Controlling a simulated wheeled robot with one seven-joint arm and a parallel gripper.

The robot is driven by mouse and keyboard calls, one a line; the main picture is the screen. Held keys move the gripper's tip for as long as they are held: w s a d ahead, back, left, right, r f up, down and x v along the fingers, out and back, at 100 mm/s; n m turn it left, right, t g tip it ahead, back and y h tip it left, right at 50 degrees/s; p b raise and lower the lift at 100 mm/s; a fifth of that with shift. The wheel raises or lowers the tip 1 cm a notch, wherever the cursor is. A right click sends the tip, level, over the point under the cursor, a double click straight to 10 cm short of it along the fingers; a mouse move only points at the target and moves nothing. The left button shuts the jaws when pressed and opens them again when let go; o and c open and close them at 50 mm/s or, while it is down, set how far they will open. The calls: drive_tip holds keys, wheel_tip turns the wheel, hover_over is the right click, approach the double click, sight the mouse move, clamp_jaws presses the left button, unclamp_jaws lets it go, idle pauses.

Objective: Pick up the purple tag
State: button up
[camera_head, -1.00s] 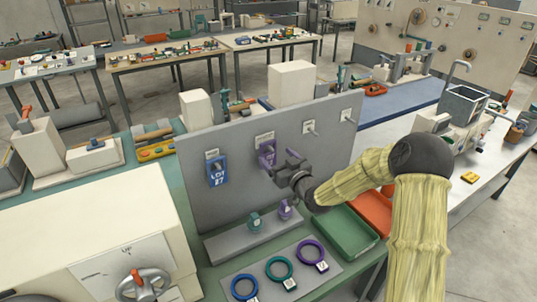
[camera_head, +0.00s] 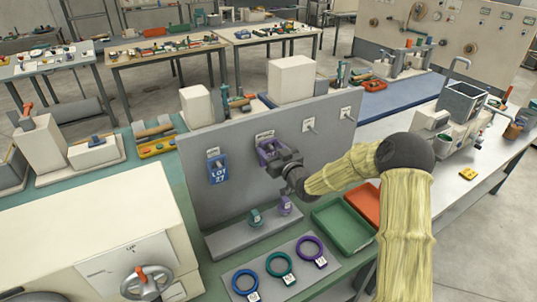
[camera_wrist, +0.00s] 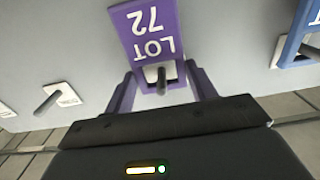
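The purple tag (camera_head: 267,148), marked LOT 72, hangs on a peg on the upright grey panel (camera_head: 215,190). In the wrist view the purple tag (camera_wrist: 146,30) appears upside down, with the peg coming through its end nearest my gripper. My gripper (camera_head: 274,160) is at the panel, right by the tag. In the wrist view the fingers of my gripper (camera_wrist: 160,78) stand apart on either side of the tag's peg end. A slight gap seems to show at each side. The tag is partly hidden by the gripper in the head view.
A blue LOT 27 tag (camera_head: 218,168) hangs to the left. Two bare pegs (camera_head: 309,124) are to the right. Small teal (camera_head: 255,217) and purple (camera_head: 285,206) items stand on the ledge below. Coloured rings (camera_head: 279,264) lie in front, and a green tray (camera_head: 342,226) is at right.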

drive_tip(key=c, duration=0.4)
drive_tip(key=shift+r, duration=0.2)
drive_tip(key=shift+c, duration=0.2)
drive_tip(key=shift+r+b, duration=0.55)
drive_tip(key=shift+b, duration=0.15)
drive_tip(key=b+v, duration=0.5)
drive_tip(key=v, duration=1.3)
drive_tip(key=shift+b, duration=0.4)
